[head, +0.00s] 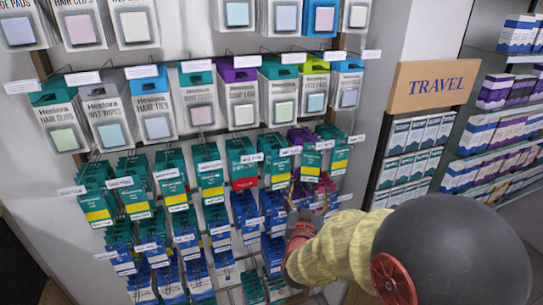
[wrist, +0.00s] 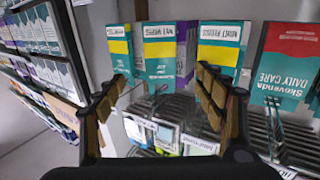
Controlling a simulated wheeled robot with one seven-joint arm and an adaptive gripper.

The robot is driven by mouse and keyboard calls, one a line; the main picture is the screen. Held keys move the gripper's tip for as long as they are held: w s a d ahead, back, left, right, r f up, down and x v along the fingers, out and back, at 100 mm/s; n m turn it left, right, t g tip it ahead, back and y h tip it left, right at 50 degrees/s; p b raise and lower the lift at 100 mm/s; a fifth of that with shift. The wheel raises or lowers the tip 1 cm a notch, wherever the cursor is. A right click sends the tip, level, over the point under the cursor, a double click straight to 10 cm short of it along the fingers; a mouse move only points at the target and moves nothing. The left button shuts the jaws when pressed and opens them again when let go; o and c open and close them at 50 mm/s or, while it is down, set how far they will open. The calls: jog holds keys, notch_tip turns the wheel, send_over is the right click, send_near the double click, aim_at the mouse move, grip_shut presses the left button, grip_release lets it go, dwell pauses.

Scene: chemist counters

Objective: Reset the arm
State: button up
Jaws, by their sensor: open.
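My gripper (head: 309,203) is in front of the lower right part of a wall display of hanging packets. In the wrist view its two brown-padded fingers (wrist: 160,80) stand apart with nothing held between them. Beyond the fingertips hang teal packets with yellow bands (wrist: 160,48), apparently clear of the pads. My arm (head: 335,245) reaches in from the lower right of the head view, and its dark rounded link hides part of the lower shelves.
Teal packets (head: 210,180) hang on hooks with projecting price tags. A red and teal packet (wrist: 285,60) hangs right of the gripper in the wrist view. A TRAVEL sign (head: 434,86) tops shelves of boxes at right. White cards (head: 63,128) hang above.

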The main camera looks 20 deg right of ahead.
jog(key=s+a+f+n+g+y, duration=0.1)
jog(key=s+a+f+g+y, duration=0.1)
jog(key=a+f, duration=0.25)
jog(key=s+a+f+n+g+y+b, duration=0.1)
jog(key=s+a+f+g+y, duration=0.15)
jog(key=f, duration=0.35)
jog(key=s+a+f+n+g+y, duration=0.1)
jog(key=a+f+g+y, duration=0.15)
jog(key=a+f, duration=0.2)
jog(key=s+a+f+n+g+y+b, duration=0.1)
jog(key=s+f+n+g+b, duration=0.1)
jog(key=s+b, duration=1.6)
jog(key=s+g, duration=0.1)
jog(key=s, duration=0.6)
jog(key=shift+f+n, duration=0.3)
jog(key=shift+w, duration=0.1)
jog(key=shift+c, duration=0.6)
